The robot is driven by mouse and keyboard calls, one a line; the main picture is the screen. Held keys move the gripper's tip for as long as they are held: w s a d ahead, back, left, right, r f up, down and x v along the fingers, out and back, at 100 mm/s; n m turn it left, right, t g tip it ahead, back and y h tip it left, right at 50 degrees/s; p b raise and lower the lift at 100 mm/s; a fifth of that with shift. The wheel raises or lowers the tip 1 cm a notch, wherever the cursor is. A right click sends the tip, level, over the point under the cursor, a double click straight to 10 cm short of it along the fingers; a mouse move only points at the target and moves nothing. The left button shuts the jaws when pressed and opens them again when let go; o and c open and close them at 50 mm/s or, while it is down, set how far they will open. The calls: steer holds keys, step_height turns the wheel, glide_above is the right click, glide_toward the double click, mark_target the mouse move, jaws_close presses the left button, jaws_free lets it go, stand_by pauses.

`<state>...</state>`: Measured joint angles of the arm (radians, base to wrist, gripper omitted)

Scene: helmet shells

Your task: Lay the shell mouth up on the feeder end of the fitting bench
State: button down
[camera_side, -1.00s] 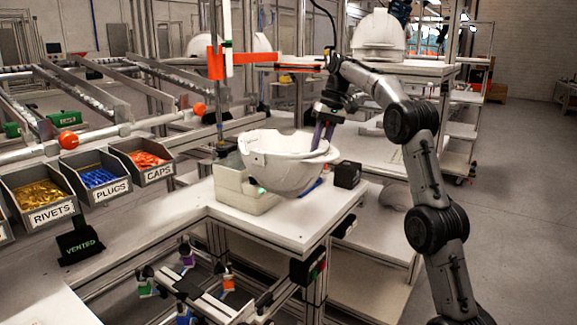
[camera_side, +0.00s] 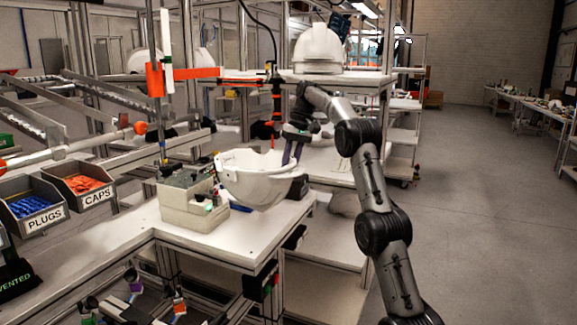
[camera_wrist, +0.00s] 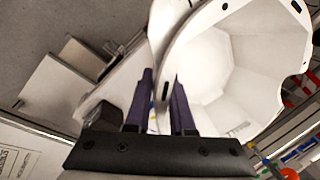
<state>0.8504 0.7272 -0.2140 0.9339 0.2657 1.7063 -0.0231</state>
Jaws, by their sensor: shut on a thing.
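The white helmet shell (camera_side: 250,180) is mouth up and a little tilted over the white fitting bench (camera_side: 238,238) in the side view. My gripper (camera_side: 289,160) is shut on its rim at the right. In the wrist view the rim of the shell (camera_wrist: 228,70) passes between the two dark fingers of my gripper (camera_wrist: 163,80), and its hollow white inside faces the camera. I cannot tell whether the shell's underside touches the bench top. The frames do not make clear which end of the bench is the feeder end.
A pale block-shaped fixture (camera_side: 186,205) stands on the bench just left of the shell. A dark block (camera_side: 299,187) is close at its right, partly hidden. Bins of plugs (camera_side: 32,208) and caps (camera_side: 82,187) are at left. Another white helmet shell (camera_side: 318,48) stands on a rear shelf.

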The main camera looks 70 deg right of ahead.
step_height(320, 180, down, 8)
stand_by(0.7)
steer(key=c, duration=0.7)
jaws_free()
steer(key=v, duration=1.2)
steer(key=shift+a, duration=0.1)
